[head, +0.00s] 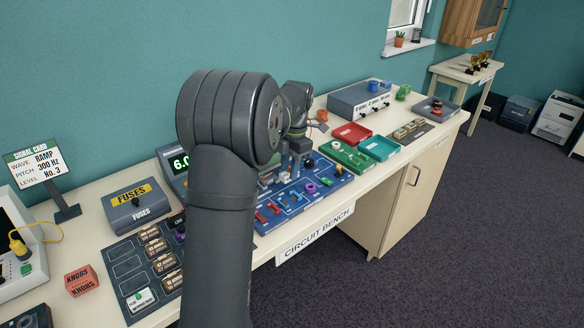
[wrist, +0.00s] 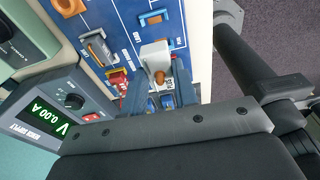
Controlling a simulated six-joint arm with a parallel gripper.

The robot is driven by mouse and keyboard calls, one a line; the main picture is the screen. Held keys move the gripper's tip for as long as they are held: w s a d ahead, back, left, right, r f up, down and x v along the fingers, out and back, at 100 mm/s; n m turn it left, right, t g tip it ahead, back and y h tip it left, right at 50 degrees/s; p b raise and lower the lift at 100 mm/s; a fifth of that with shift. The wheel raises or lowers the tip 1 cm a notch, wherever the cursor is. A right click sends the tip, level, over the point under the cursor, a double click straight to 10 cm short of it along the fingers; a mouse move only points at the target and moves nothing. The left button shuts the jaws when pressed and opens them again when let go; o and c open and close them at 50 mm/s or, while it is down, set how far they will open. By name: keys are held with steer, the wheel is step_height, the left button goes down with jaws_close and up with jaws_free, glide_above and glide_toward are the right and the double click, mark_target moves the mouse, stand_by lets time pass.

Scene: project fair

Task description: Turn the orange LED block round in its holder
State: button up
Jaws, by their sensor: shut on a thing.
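The orange LED block (wrist: 155,54) is a pale block with an orange dome, seen in the wrist view over the blue circuit board (wrist: 122,14). My gripper (wrist: 160,98) is shut on it, its fingers at the block's near side. The block's holder is hidden beneath the block and fingers, so I cannot tell whether the block is seated or raised.
The bench supply (wrist: 62,110) stands close to the left of my gripper in the wrist view. Other parts, including a red one (wrist: 118,78), sit near the block. In the head view, green (head: 348,158) and red (head: 352,134) trays lie beyond the board.

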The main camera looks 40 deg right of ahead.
steer(key=shift+f, duration=3.7)
steer(key=shift+f, duration=0.65)
steer(key=o, duration=1.5)
steer(key=shift+o, duration=0.2)
steer(key=shift+r, duration=3.95)
steer(key=shift+f, duration=3.2)
